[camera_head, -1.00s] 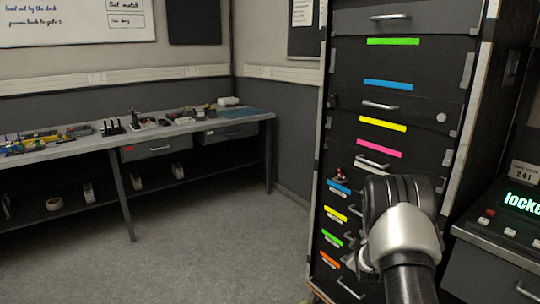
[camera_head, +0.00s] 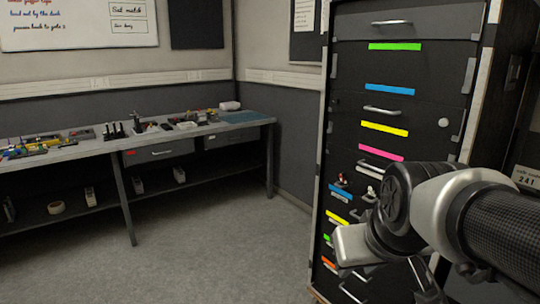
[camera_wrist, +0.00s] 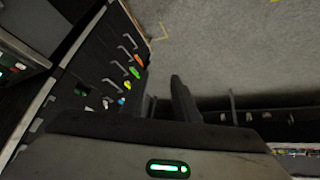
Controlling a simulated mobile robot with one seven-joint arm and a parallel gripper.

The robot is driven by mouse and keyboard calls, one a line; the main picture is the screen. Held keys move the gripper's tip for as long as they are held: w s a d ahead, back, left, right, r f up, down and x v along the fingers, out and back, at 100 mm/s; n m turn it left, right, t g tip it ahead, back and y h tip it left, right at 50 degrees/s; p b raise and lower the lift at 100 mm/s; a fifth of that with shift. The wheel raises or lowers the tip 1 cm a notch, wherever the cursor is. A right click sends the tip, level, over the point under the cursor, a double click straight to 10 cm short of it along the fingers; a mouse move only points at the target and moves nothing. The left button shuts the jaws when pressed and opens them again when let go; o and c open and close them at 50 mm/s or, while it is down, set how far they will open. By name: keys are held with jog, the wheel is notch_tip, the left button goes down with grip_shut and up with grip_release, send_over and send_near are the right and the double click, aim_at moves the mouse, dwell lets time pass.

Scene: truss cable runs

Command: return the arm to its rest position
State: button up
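My arm (camera_head: 440,215) reaches in from the right in the head view and bends in front of the lower part of a dark drawer cabinet. My gripper (camera_wrist: 180,100) shows in the wrist view as a dark finger shape above a dark housing with a lit green strip. It points down toward the grey floor. I see nothing held in it. In the head view the arm hides the lower right drawers.
The black drawer cabinet (camera_head: 400,65) with coloured labels stands close to the arm. Small red and white items (camera_head: 342,180) show near a blue label. A workbench (camera_head: 95,148) with several items stands at the left. The floor (camera_head: 200,235) between is clear.

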jog(key=s+a+f+m+g, duration=0.1)
jog(key=s, duration=0.7)
notch_tip(320, 180, up, 28)
jog(key=p, duration=2.8)
